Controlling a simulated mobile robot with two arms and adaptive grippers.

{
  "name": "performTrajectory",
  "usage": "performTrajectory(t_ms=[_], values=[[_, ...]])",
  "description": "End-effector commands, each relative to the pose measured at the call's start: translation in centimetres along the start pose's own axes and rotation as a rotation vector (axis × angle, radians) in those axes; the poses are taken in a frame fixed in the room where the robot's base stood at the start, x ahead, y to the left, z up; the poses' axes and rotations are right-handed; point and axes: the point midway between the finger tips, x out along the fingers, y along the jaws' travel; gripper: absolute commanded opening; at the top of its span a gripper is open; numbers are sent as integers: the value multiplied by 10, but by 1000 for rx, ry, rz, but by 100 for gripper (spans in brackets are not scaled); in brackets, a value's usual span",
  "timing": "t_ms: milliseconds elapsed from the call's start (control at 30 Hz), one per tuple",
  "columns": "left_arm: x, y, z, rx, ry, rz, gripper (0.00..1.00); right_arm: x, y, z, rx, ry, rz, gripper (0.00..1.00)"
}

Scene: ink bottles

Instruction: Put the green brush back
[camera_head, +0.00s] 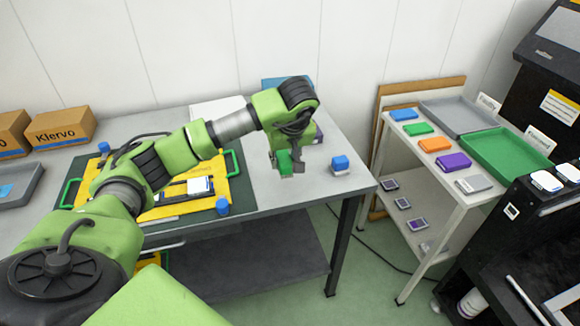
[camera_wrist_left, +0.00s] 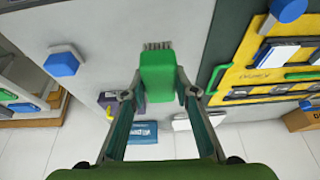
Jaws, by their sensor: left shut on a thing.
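My left gripper (camera_head: 286,170) is shut on the green brush (camera_head: 284,158) and holds it over the right part of the grey table (camera_head: 262,193). In the left wrist view the green brush (camera_wrist_left: 158,72) sits between the two fingers of my left gripper (camera_wrist_left: 158,92), with its grey bristles sticking out at the far end. I cannot tell whether the brush touches the table. My right gripper is not in view.
A blue-topped block (camera_head: 340,163) stands close by on the right, and a purple item (camera_head: 319,134) is partly hidden behind my gripper. A yellow board (camera_head: 165,211) lies left. A white side stand (camera_head: 455,205) holds several coloured blocks and a green tray (camera_head: 505,158).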

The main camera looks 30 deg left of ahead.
Motion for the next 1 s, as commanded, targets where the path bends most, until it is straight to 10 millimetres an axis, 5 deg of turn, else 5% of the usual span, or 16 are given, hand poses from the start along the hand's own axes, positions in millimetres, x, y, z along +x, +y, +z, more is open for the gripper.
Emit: performTrajectory(t_ms=[600,1000], values=[[67,22,5,-1,-1,1,7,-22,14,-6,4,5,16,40],[73,22,7,-2,2,2,7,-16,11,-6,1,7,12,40]])
